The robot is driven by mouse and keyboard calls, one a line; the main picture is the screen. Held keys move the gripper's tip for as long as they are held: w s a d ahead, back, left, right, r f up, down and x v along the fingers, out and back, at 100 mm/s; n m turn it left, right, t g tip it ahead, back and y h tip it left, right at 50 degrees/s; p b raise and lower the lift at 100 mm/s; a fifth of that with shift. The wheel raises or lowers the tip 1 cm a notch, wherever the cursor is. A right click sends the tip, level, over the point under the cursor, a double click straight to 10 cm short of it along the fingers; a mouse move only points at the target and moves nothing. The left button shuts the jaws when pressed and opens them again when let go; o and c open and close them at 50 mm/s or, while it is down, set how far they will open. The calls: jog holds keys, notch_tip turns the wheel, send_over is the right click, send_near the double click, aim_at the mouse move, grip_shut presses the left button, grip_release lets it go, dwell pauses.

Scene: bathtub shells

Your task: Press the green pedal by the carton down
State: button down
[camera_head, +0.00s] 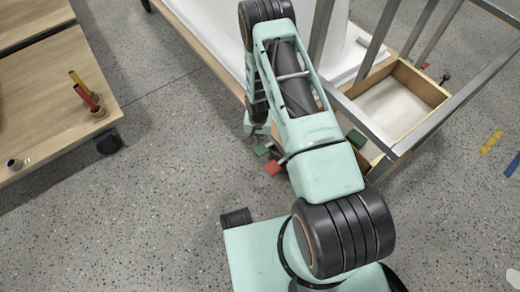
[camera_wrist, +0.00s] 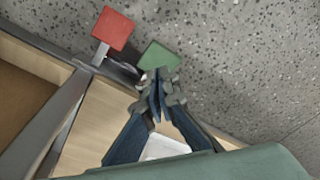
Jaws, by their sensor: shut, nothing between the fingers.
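A flat green pedal (camera_wrist: 160,57) shows in the wrist view, just beyond my fingertips, with its near edge partly covered by them. My gripper (camera_wrist: 157,84) is shut and empty, over or close to that edge; I cannot tell if it touches. In the head view a small green pedal (camera_head: 260,151) shows beside my arm, and my gripper is mostly hidden there by the arm. Another green piece (camera_head: 357,138) shows at the right of my arm, by the metal frame. I cannot make out a carton for certain.
A red pedal (camera_wrist: 113,28) sits left of the green one; it also shows in the head view (camera_head: 274,168). A metal frame (camera_head: 402,142) and an open wooden box (camera_head: 440,94) stand at the right. A wooden table (camera_head: 45,110) is at the left, with open floor between.

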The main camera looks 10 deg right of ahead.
aim_at(259, 151)
jog(key=shift+f, duration=0.1)
jog(key=shift+w+d+f+b, duration=0.1)
jog(key=shift+w+f+b, duration=0.05)
jog(key=shift+f+b, duration=1.3)
jog(key=shift+w+d+f+b, duration=0.15)
jog(key=shift+f+b, duration=0.75)
jog(key=shift+f, duration=1.05)
jog(key=shift+a, duration=0.1)
jog(key=shift+f, duration=1.35)
jog(key=shift+s+a+r+p, duration=0.25)
jog(key=shift+s+r+p, duration=0.1)
jog(key=shift+s+p, duration=0.25)
jog(key=shift+s+a+r+p, duration=0.25)
jog(key=shift+s+r+p, duration=0.15)
jog(key=shift+s, duration=0.3)
jog(key=shift+s+f, duration=0.1)
jog(key=shift+f, duration=0.05)
